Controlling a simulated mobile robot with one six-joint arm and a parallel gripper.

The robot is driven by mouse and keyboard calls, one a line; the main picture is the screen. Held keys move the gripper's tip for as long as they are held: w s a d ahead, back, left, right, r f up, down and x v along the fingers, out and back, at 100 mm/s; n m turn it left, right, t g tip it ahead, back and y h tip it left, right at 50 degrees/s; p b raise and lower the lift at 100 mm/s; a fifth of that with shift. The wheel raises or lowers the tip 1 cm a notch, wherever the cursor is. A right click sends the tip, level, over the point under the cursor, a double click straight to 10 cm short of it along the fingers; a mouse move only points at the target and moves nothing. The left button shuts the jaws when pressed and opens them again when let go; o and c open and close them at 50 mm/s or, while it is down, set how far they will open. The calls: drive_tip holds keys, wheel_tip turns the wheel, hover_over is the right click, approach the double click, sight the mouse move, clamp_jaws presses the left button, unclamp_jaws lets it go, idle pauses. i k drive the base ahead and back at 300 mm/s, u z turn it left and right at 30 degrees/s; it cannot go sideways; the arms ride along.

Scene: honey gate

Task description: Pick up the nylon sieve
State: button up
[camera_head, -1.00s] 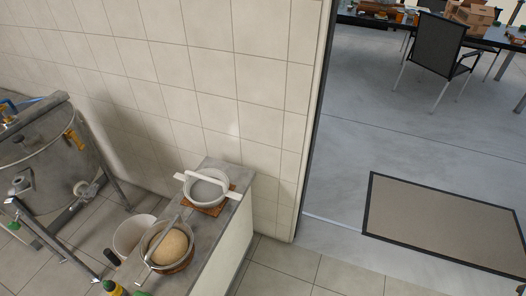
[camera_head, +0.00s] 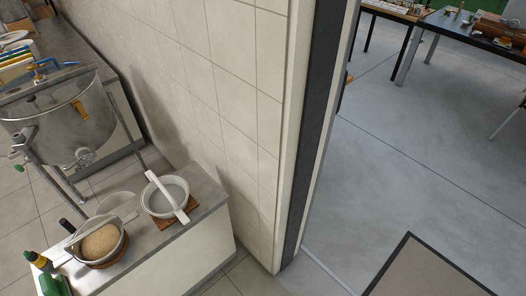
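A round white sieve (camera_head: 160,198) with a pale bar across it, which looks like the nylon sieve, rests on a brown wooden board (camera_head: 185,217) on the grey-topped counter (camera_head: 202,188). It lies near the wall, at the lower left of the head view. Its mesh is too small to make out. Nearer the front of the counter, a second round strainer (camera_head: 72,238) with a metal bar holds a tan, domed mass (camera_head: 101,242). My gripper is not in view.
A steel tank (camera_head: 60,125) on a metal stand is at the left. A whitish bucket (camera_head: 117,205) and bottles (camera_head: 37,262) are around the counter's left side. A tiled wall ends at a doorway jamb (camera_head: 318,125). Beyond are open floor, a mat (camera_head: 428,272) and tables (camera_head: 475,35).

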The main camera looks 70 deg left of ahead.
sight(165, 194)
drive_tip(key=i, duration=0.55)
drive_tip(key=u, duration=3.85)
drive_tip(key=i, duration=1.7)
